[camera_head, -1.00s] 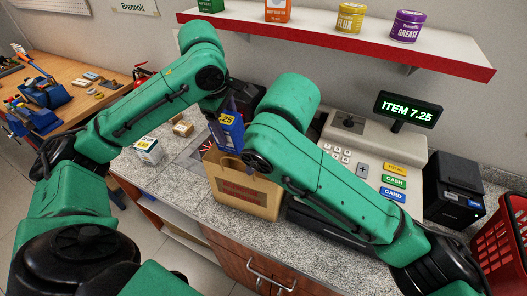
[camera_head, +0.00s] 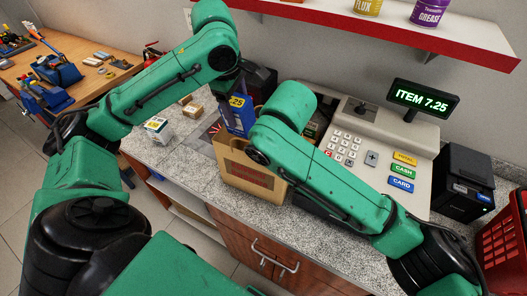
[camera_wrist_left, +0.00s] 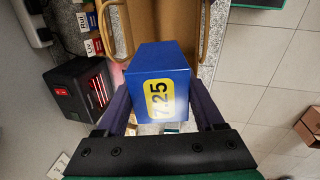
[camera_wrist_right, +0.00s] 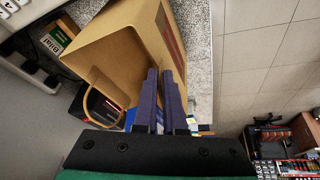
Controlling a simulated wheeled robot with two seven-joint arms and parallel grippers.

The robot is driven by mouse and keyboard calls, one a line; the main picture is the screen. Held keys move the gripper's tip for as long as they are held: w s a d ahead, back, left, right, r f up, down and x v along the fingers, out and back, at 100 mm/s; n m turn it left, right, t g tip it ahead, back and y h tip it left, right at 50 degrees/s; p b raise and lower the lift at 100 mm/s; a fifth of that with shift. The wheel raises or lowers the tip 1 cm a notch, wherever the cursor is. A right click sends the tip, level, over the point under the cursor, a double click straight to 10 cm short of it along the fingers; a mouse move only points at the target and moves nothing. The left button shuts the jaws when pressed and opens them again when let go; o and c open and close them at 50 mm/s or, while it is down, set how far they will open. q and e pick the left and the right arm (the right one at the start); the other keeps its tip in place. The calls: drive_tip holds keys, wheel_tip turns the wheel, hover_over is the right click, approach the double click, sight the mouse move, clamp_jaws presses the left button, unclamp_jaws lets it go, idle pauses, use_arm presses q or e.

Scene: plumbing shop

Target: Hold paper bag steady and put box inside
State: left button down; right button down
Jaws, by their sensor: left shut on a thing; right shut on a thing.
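The blue box (camera_head: 239,122) with a yellow 7.25 label is held upright at the back of the open tan paper bag (camera_head: 252,172) in the head view. My left gripper (camera_wrist_left: 160,92) is shut on the box; in the left wrist view the box (camera_wrist_left: 158,62) sits between its fingers, with the bag (camera_wrist_left: 165,22) and its handles beyond. I cannot tell whether the box is over the opening or behind it. My right gripper (camera_wrist_right: 165,75) is shut on the bag's wall; the bag (camera_wrist_right: 112,42) gapes open in the right wrist view. My right arm hides this grip in the head view.
The bag stands on the speckled counter (camera_head: 190,166) near its front edge. A small white box (camera_head: 158,129) and a brown box (camera_head: 192,109) lie to the left. A red-edged shelf (camera_head: 400,42) hangs above.

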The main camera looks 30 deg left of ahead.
sight(233, 106)
use_arm(q)
drive_tip(key=shift+s+x, duration=0.25)
drive_tip(key=shift+x, duration=0.95)
drive_tip(key=shift+s+x, duration=0.25)
drive_tip(key=shift+x, duration=1)
drive_tip(key=shift+s+x, duration=0.25)
drive_tip(key=shift+x, duration=0.95)
unclamp_jaws()
drive_tip(key=shift+d+f, duration=0.1)
drive_tip(key=shift+f, duration=0.1)
use_arm(e)
drive_tip(key=shift+d, duration=0.1)
use_arm(q)
drive_tip(key=v, duration=1.2)
drive_tip(key=shift+r, duration=0.1)
use_arm(e)
drive_tip(key=c, duration=0.9)
unclamp_jaws()
